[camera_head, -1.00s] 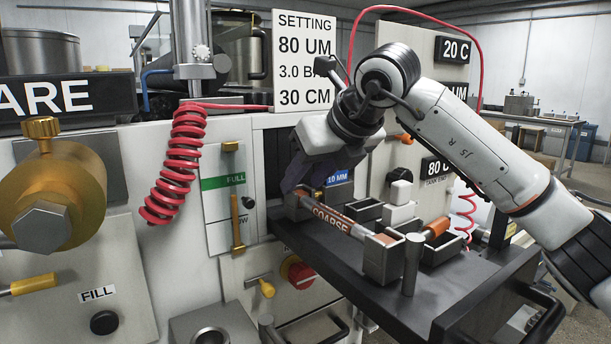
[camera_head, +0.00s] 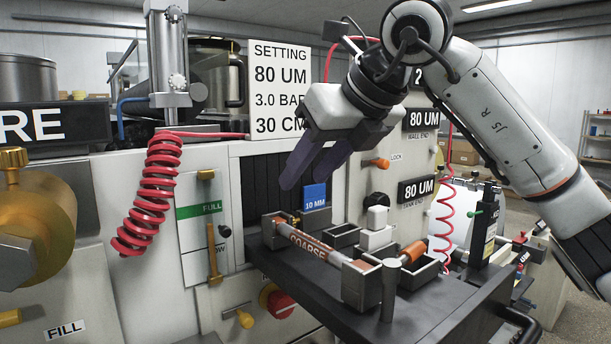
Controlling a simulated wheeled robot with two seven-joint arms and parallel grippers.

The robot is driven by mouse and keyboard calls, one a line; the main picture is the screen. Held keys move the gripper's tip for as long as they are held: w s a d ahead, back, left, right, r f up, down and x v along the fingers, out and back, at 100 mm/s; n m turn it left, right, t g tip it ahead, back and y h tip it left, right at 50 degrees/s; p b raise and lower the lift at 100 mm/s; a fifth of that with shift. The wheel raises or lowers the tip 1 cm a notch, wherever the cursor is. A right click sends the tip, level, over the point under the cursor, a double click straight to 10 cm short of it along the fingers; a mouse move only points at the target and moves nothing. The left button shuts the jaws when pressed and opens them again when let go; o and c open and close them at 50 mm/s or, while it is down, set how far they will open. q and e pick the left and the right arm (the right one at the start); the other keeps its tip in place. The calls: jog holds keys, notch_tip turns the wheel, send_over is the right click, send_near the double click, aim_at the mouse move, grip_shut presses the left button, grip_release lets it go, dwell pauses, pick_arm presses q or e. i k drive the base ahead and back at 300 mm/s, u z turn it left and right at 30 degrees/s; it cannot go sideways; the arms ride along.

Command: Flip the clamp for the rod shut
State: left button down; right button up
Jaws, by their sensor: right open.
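The rod marked COARSE (camera_head: 312,247) lies slanted on the dark tray (camera_head: 285,262), its ends by small dark holders. My right gripper (camera_head: 308,183) is open and empty, its dark fingers pointing down and left above the blue 10 MM block (camera_head: 315,197). It is apart from the rod. An orange-ended piece (camera_head: 412,252) sits at the tray's right part beside an upright grey post (camera_head: 390,285). An orange lever (camera_head: 377,163) is on the panel beside the word LOCK. I cannot tell for sure which part is the clamp. My left gripper is not in view.
A red coiled hose (camera_head: 148,200) hangs at the left, and a thinner one (camera_head: 445,205) at the right. A red knob (camera_head: 280,303) is below the tray. A dark recess opens behind the gripper.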

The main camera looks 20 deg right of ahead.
aim_at(391, 270)
jog(key=k, duration=1)
